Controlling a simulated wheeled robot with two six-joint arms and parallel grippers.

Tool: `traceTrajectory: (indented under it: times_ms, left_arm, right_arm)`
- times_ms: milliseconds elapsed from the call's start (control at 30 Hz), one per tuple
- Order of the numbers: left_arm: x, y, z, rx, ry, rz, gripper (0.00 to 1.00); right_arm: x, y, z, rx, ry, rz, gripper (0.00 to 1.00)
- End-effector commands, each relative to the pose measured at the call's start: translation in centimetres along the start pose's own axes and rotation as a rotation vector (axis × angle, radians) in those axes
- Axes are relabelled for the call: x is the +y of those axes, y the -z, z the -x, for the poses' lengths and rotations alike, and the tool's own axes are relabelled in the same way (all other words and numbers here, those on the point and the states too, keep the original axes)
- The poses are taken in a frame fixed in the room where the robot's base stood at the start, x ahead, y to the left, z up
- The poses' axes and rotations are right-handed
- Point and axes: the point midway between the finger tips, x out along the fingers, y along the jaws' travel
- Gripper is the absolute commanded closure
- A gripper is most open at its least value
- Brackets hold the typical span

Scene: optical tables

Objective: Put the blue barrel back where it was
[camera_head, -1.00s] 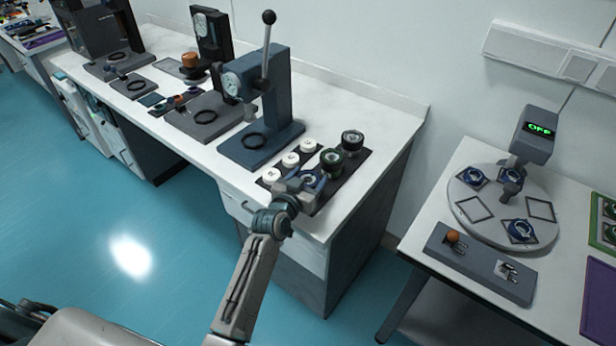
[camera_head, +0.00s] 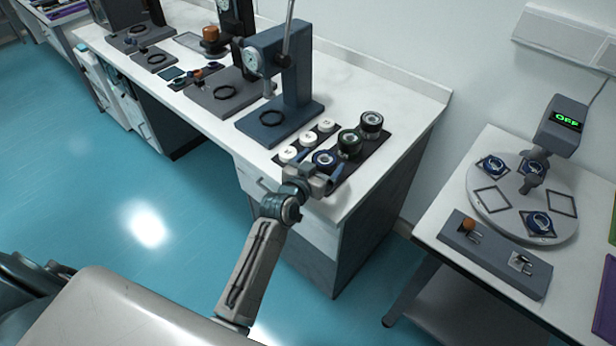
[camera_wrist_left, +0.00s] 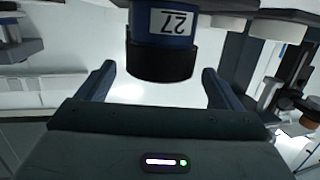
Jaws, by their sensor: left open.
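The blue barrel (camera_head: 324,158) stands at the near end of a row on the dark mat (camera_head: 376,150), at the bench's front corner. My left gripper (camera_head: 319,169) is open at its near side, with its fingers pointing at the barrel and apart. In the left wrist view the blue barrel (camera_wrist_left: 163,40), with a dark end and an upside-down "27" label, shows just ahead of and between the open fingers (camera_wrist_left: 158,85). Its far end is cut off by the frame. My right gripper is not in view.
A green barrel (camera_head: 349,143) and a black barrel (camera_head: 371,123) stand in the same row. Several white caps (camera_head: 308,138) lie beside them. A blue lever press (camera_head: 284,75) stands just behind. A round turntable (camera_head: 510,224) is on the right table.

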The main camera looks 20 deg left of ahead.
Motion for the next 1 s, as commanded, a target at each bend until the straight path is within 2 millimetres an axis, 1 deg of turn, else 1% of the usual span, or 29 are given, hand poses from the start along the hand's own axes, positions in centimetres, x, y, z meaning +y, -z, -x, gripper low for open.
traceTrajectory:
  times_ms: [33,200,300,400,500,600,1000]
  left_arm:
    - [0.0,-0.3,1.2,-0.001,0.000,0.000,0.13]
    - [0.0,-0.4,5.0,-0.002,0.001,-0.002,0.13]
    - [0.0,-0.2,6.8,-0.001,0.000,-0.002,0.13]
    - [0.0,-0.2,8.2,-0.001,0.000,-0.001,0.13]
    - [0.0,-0.1,9.0,-0.001,0.000,0.001,0.13]
    - [0.0,0.0,9.3,0.000,0.000,0.001,0.13]
    - [0.0,0.0,9.4,0.000,0.000,0.000,0.13]
  right_arm:
    - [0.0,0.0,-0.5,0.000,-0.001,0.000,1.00]
    - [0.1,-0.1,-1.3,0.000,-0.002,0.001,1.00]
    - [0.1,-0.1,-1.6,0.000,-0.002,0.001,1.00]
    - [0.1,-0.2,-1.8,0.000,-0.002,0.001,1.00]
    - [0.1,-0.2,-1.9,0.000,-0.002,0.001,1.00]
    - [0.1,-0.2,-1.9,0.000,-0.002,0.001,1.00]
    - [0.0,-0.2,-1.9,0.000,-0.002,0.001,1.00]
